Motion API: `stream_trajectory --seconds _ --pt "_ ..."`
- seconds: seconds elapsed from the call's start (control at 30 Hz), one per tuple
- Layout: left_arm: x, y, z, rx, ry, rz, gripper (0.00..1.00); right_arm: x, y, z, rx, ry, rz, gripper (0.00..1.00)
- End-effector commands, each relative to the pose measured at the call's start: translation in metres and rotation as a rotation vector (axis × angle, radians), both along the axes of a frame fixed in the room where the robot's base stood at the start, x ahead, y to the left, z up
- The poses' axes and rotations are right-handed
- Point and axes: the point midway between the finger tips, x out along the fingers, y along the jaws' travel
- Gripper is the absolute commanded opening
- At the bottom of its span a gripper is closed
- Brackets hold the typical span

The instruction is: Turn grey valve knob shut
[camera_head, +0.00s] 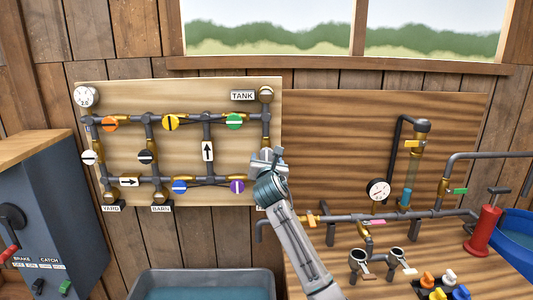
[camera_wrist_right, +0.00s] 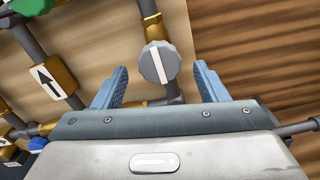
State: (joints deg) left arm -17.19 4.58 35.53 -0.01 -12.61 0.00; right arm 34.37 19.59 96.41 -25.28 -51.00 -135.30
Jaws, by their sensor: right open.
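The grey valve knob (camera_wrist_right: 160,63) is a faceted round knob with a white stripe, on the right vertical pipe of the light board. In the right wrist view its stripe runs along the pipe. In the head view my gripper mostly hides it. My right gripper (camera_wrist_right: 162,76) is open, with one blue finger on each side of the knob and a gap visible on both sides. In the head view the right gripper (camera_head: 268,162) is in front of the board's right edge. My left gripper is not in view.
Orange (camera_head: 110,124), yellow (camera_head: 171,122), green (camera_head: 234,121), white (camera_head: 89,157), black (camera_head: 148,157), blue (camera_head: 180,187) and purple (camera_head: 237,186) knobs share the board. A brown panel (camera_head: 330,130) with pipes stands right. A water trough (camera_head: 200,283) is below.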

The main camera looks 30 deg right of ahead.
Motion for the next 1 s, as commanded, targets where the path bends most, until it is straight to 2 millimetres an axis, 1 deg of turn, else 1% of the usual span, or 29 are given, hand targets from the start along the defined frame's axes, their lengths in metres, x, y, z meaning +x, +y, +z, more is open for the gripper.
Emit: stream_trajectory --seconds 0.03,0.1,0.3,0.43,0.67,0.7,0.77,0.8,0.9,1.0 --pt "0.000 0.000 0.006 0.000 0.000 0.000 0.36 0.008 -0.005 0.003 0.001 0.001 -0.002 0.66" --pt "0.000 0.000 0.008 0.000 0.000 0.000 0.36 0.017 -0.011 0.002 0.002 0.001 -0.001 0.66" --pt "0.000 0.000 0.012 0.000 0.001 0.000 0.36 0.032 -0.020 0.000 0.003 0.001 0.000 0.66" --pt "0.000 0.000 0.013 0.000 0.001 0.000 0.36 0.036 -0.022 0.000 0.003 -0.001 0.000 0.66" --pt "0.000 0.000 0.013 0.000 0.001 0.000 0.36 0.036 -0.022 -0.001 0.003 -0.001 0.001 0.66" --pt "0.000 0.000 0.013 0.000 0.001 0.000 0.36 0.036 -0.022 -0.001 0.002 0.000 0.001 0.58" --pt "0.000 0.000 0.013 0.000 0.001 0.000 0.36 0.036 -0.022 -0.001 0.002 0.000 0.001 0.47" --pt "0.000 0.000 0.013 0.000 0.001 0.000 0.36 0.036 -0.022 -0.001 0.002 0.000 0.001 0.39" --pt "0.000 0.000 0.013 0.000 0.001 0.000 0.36 0.036 -0.022 -0.001 0.002 0.000 0.001 0.22" --pt "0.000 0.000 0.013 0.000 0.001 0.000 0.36 0.036 -0.022 -0.001 0.004 -0.001 0.001 0.22"
